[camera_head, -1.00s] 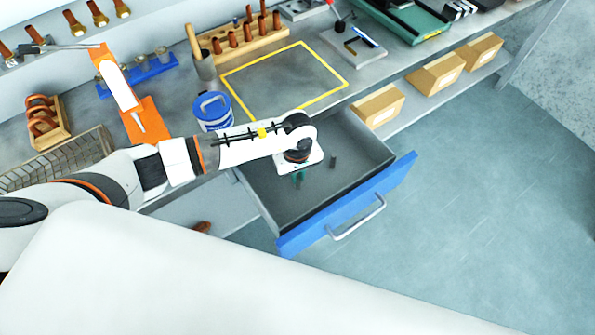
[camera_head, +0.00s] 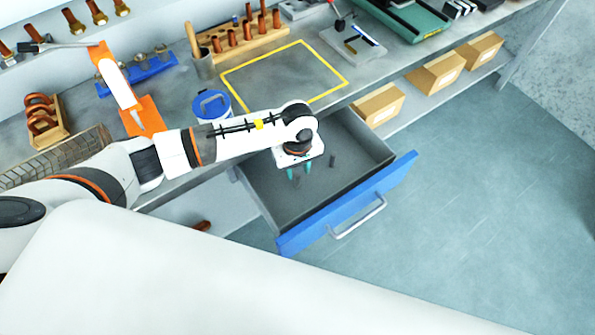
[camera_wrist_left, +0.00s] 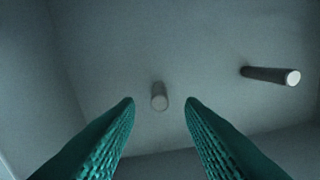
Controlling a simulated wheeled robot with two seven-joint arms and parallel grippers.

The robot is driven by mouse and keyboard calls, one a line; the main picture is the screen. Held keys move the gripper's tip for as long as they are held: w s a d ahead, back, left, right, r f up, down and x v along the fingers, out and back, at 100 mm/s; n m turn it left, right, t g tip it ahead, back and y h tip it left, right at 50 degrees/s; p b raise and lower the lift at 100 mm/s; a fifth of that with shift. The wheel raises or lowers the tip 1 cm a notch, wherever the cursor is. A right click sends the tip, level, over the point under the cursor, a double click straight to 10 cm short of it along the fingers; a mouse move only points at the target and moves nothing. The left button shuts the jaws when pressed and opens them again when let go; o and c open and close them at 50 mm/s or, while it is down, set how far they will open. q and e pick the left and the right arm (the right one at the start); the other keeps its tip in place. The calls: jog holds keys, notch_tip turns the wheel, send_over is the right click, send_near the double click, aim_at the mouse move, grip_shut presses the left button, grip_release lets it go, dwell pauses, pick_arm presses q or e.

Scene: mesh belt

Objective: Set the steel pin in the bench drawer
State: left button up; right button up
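The bench drawer (camera_head: 348,216) is pulled out, with a blue front and a grey inside. My left gripper (camera_head: 299,170) is over the drawer, pointing down, with its green fingers apart and empty. In the left wrist view, the fingertips (camera_wrist_left: 159,101) are spread, and a short grey pin (camera_wrist_left: 159,97) shows beyond them, in the gap, on the drawer floor. It seems to stand upright. A second, darker pin (camera_wrist_left: 268,75) with a pale end is to the right; it also shows in the head view (camera_head: 333,160). I cannot tell which one the task names.
The bench top with a yellow-outlined area (camera_head: 284,78) is behind the drawer. A blue-lidded tub (camera_head: 211,105) stands near its edge, beside my arm. Cardboard boxes (camera_head: 437,72) line the shelf to the right. The floor at right is clear.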

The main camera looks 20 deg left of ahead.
aim_at(297, 175)
pick_arm(q)
notch_tip(297, 175, up, 10)
jog(key=b, duration=0.1)
jog(key=shift+f, duration=0.15)
dwell(0.4)
